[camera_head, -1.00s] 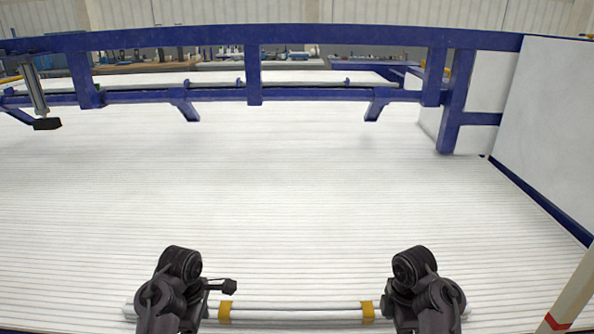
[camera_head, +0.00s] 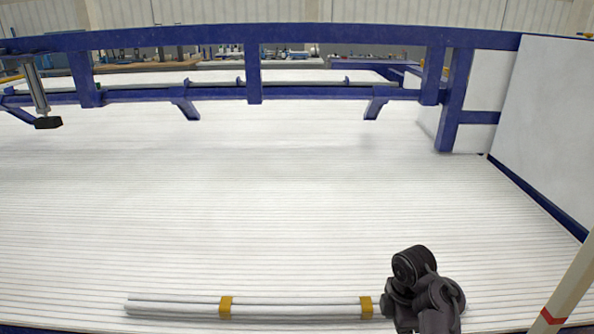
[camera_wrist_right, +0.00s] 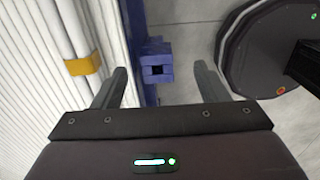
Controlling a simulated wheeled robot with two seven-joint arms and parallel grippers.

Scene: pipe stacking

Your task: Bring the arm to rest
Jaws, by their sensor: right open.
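My right gripper (camera_wrist_right: 161,82) is open and empty in the right wrist view, its two fingers spread apart over the floor beside the blue frame. In the head view my right arm shows at the bottom right, by the right end of the white pipes, and hides its own fingers. The white pipes (camera_head: 290,312) lie together along the front edge, with yellow bands (camera_head: 225,307) around them. They also show in the right wrist view (camera_wrist_right: 75,32), left of the gripper and apart from it. My left gripper is out of view.
A wide layer of white pipes (camera_head: 260,200) fills the middle and is clear on top. A blue frame (camera_head: 300,97) crosses the back. A white panel (camera_head: 548,125) stands at the right. A pale post with a red band (camera_head: 568,285) stands at the front right.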

